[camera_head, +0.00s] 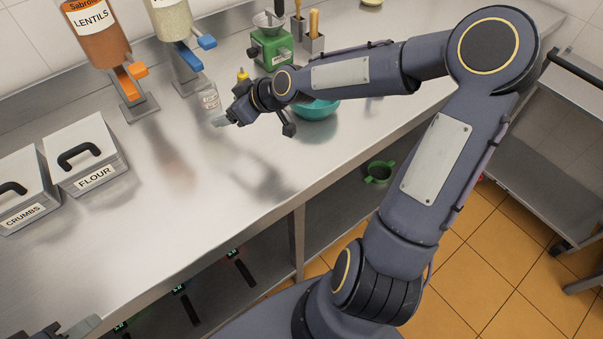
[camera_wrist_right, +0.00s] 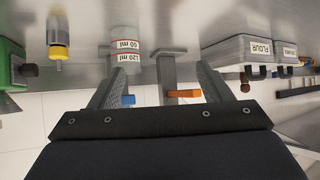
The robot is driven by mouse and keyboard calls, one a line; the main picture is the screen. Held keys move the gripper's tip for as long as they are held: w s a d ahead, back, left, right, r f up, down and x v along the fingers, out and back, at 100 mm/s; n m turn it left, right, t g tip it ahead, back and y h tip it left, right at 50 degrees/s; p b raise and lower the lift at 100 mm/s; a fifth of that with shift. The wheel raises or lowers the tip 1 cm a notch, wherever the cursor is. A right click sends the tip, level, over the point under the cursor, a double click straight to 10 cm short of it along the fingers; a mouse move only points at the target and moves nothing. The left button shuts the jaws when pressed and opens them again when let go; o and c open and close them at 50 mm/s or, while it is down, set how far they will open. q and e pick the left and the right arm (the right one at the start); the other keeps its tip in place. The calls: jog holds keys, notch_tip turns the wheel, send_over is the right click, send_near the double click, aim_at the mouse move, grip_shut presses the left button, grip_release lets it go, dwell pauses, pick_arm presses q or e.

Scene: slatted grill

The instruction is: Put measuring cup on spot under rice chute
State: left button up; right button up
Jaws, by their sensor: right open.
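The measuring cup (camera_head: 210,99) is small and clear. It stands upright on the counter side of the rice dispenser (camera_head: 172,22), close to the base below its blue chute (camera_head: 198,52). I cannot tell whether it rests fully on the base. In the right wrist view the cup (camera_wrist_right: 127,50) appears upside down, with 60 ml and 120 ml marks. My right gripper (camera_head: 222,119) is open and empty, in front of the cup and apart from it; its fingers (camera_wrist_right: 160,68) show in the wrist view. Part of my left gripper (camera_head: 75,328) shows at the bottom left corner; its jaws are unclear.
The lentils dispenser (camera_head: 97,30) with an orange chute stands to the left. A green grinder (camera_head: 270,48), a yellow-capped bottle (camera_head: 243,75) and a teal bowl (camera_head: 316,109) are to the right. Flour (camera_head: 92,160) and crumbs (camera_head: 25,200) bins stand at left. The counter middle is clear.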

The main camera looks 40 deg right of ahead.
jog(key=s+r+m+g+h, duration=0.1)
jog(key=s+m, duration=0.6)
jog(key=s, duration=2.2)
jog(key=r+g, duration=0.1)
jog(key=g, duration=0.1)
jog(key=shift+s+g, duration=0.4)
